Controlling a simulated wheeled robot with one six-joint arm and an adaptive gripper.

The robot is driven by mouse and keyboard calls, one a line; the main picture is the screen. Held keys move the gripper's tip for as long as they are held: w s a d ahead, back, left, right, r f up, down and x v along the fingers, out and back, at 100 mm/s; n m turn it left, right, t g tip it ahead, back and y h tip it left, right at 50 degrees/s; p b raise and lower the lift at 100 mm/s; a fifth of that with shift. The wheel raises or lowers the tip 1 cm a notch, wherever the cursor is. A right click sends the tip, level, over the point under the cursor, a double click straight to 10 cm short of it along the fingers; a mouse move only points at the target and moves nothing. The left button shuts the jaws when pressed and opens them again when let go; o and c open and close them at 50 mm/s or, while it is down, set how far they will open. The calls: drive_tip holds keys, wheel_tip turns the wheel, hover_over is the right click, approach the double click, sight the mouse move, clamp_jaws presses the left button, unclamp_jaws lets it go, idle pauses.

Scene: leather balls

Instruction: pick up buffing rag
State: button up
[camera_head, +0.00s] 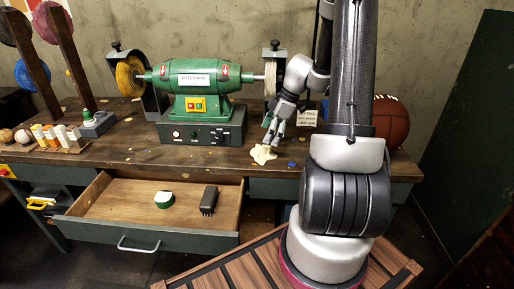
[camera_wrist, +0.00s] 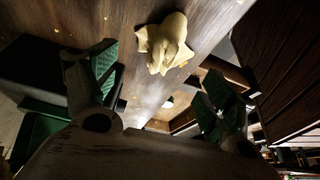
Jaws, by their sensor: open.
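The buffing rag (camera_head: 263,154) is a crumpled cream cloth on the wooden workbench (camera_head: 345,163), near its front edge and right of the green buffing machine. In the wrist view the rag (camera_wrist: 165,43) lies ahead, between the lines of the two fingers and beyond their tips. My gripper (camera_head: 272,137) is just above and beside the rag in the head view, pointing down. In the wrist view my gripper (camera_wrist: 160,85) is spread wide, with green pads on both fingers and nothing between them. I cannot tell the exact gap to the rag.
The green buffing machine (camera_head: 200,81) stands left of my gripper. A brown leather ball (camera_head: 389,122) sits at the right behind my arm. An open drawer (camera_head: 130,215) holds a green round tin (camera_head: 164,199) and a dark brush (camera_head: 209,200). A small sign (camera_head: 307,118) stands behind my gripper.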

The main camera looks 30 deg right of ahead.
sight(262, 149)
drive_tip(key=x, duration=0.7)
drive_tip(key=shift+s+a+f, duration=0.1)
drive_tip(key=shift+f, duration=0.25)
drive_tip(key=shift+c, duration=0.2)
drive_tip(key=c, duration=1)
